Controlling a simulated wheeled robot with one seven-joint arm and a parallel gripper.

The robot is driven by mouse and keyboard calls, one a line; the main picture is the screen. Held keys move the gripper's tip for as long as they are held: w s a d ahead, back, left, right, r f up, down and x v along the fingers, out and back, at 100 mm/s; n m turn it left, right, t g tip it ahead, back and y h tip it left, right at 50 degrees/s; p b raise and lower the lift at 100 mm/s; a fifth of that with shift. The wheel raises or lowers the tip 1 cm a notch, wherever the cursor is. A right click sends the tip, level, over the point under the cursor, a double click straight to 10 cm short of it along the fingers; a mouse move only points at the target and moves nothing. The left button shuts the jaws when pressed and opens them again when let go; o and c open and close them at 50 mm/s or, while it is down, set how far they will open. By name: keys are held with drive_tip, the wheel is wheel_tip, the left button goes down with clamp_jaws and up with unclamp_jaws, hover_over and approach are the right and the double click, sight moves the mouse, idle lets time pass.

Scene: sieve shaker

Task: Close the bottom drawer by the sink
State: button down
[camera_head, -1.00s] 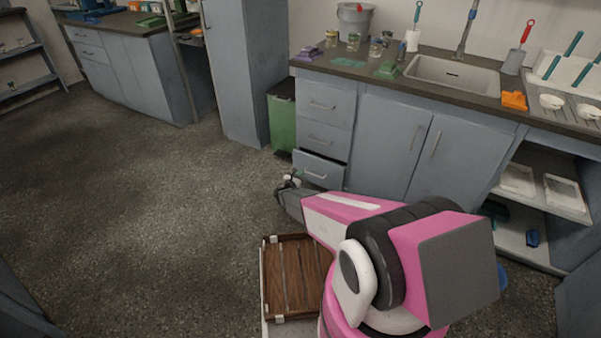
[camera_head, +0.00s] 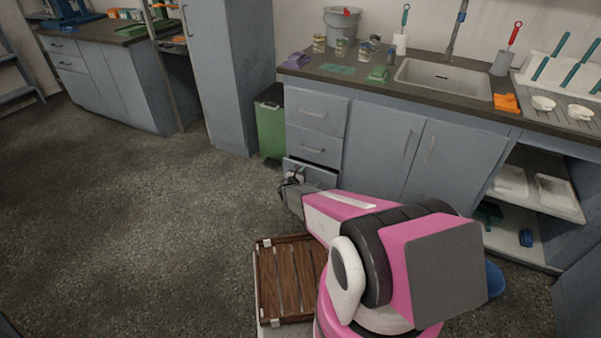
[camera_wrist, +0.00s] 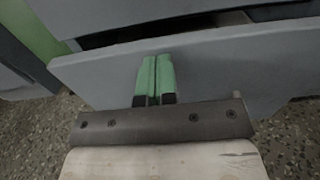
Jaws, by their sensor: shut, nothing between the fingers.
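The bottom drawer (camera_head: 311,172) is the lowest of a stack of grey drawers left of the sink (camera_head: 446,77). It stands partly pulled out, with a dark gap above its front. In the wrist view the drawer front (camera_wrist: 225,62) spans the picture, and a dark opening shows behind its top edge. My gripper (camera_head: 291,182) is at the drawer front in the head view and hides part of it. In the wrist view its green fingertips (camera_wrist: 155,75) are shut together and empty, pointing at the drawer front. I cannot tell whether they touch it.
A green bin (camera_head: 270,128) stands just left of the drawers, and its green side (camera_wrist: 35,30) shows in the wrist view. A wooden slatted tray (camera_head: 286,281) is beside my arm's base. Open floor lies to the left. Closed cupboard doors (camera_head: 425,155) are right of the drawers.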

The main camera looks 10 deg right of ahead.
drive_tip(key=shift+w+d, duration=0.1)
drive_tip(key=shift+x, duration=2.35)
drive_tip(key=shift+w, duration=0.15)
